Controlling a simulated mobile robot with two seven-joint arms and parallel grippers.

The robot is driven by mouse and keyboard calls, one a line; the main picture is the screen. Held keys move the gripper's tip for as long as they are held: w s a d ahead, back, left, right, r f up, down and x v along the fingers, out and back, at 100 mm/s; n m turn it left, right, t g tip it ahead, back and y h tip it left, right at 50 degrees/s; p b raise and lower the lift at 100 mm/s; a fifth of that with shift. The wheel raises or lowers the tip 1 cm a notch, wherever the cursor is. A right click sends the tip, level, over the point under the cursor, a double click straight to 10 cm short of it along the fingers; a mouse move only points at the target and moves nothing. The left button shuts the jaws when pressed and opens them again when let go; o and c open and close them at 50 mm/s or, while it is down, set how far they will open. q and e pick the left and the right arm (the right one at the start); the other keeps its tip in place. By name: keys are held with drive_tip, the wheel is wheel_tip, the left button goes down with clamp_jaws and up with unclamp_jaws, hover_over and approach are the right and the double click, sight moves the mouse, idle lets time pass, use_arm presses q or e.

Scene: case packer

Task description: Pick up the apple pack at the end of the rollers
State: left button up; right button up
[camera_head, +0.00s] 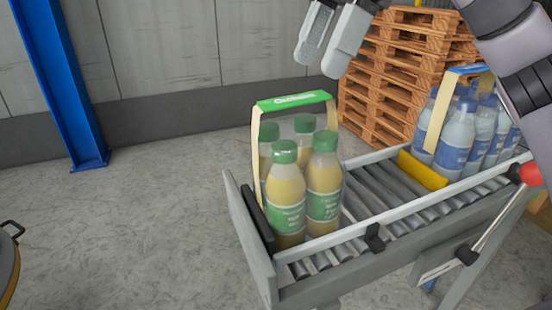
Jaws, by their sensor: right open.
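The apple pack (304,195) stands upright at the near left end of the rollers (375,190). It holds several bottles of yellow juice with green caps and green labels. A carry strap with a green top (293,100) arches over the bottles. My right gripper (320,62) is open and empty at the top of the view. It appears above the strap and a little to the right of it, apart from it. My left gripper is not in view.
A pack of blue-labelled water bottles (467,133) stands farther up the rollers, behind a yellow bar (422,170). A dark end stop (257,216) and metal side rails edge the conveyor. Wooden pallets (397,80) are stacked behind.

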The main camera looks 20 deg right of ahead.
sight(300, 97)
drive_tip(key=shift+w, duration=0.35)
drive_tip(key=shift+f, duration=0.2)
drive_tip(key=shift+b+x, duration=0.4)
drive_tip(key=shift+x, duration=2.9)
drive_tip(key=shift+s, duration=0.1)
clamp_jaws()
drive_tip(key=shift+r, duration=0.2)
